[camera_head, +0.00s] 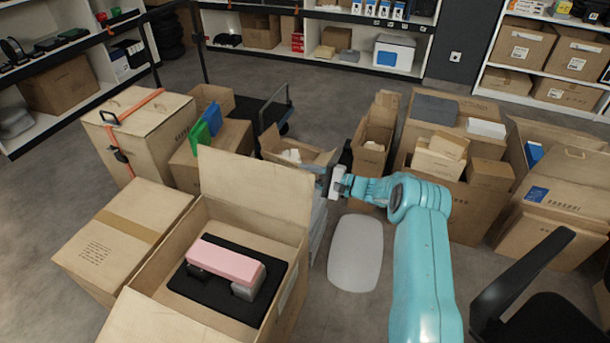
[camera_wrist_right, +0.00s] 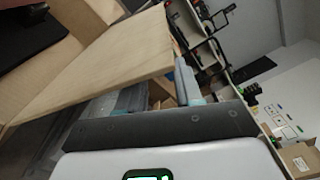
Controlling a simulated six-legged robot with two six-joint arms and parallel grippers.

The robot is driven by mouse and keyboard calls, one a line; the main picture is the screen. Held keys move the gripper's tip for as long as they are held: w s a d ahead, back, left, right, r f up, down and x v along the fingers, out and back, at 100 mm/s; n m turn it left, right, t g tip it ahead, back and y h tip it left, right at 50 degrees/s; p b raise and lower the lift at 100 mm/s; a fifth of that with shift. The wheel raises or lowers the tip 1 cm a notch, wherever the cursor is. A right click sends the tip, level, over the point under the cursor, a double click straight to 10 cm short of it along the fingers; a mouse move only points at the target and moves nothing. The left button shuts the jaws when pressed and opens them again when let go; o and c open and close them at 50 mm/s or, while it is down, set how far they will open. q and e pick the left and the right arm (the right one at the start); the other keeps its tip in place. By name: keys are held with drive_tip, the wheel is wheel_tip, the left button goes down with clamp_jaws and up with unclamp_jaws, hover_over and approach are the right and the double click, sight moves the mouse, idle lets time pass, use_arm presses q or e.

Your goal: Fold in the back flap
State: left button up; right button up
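An open brown carton (camera_head: 204,302) stands in the foreground of the head view. Its back flap (camera_head: 255,190) stands up, leaning slightly back. Inside, a pink box-shaped item (camera_head: 225,262) with grey parts sits in a black insert (camera_head: 185,280). My right gripper (camera_head: 336,183) is just to the right of the flap's upper right corner; contact cannot be told. The flap also shows as a broad tan panel in the right wrist view (camera_wrist_right: 100,65), beside a gripper finger. My left gripper is not in view.
A closed taped carton (camera_head: 125,235) stands left of the open one. Several cartons (camera_head: 450,150) crowd the back right, and a strapped carton (camera_head: 145,130) stands at the back left. A black chair (camera_head: 535,300) is at the lower right. A pale oval panel (camera_head: 355,252) is on the floor.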

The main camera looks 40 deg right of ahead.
drive_tip(key=shift+w+a, duration=0.2)
drive_tip(key=shift+w, duration=0.25)
clamp_jaws()
drive_tip(key=shift+r, duration=0.1)
drive_tip(key=shift+s+a+r+n+p, duration=0.3)
drive_tip(key=shift+a+r+n, duration=0.1)
drive_tip(key=shift+a+n, duration=0.15)
drive_tip(key=s+a+n, duration=0.3)
drive_tip(key=s+a, duration=0.1)
drive_tip(key=a, duration=0.4)
drive_tip(key=shift+r, duration=0.45)
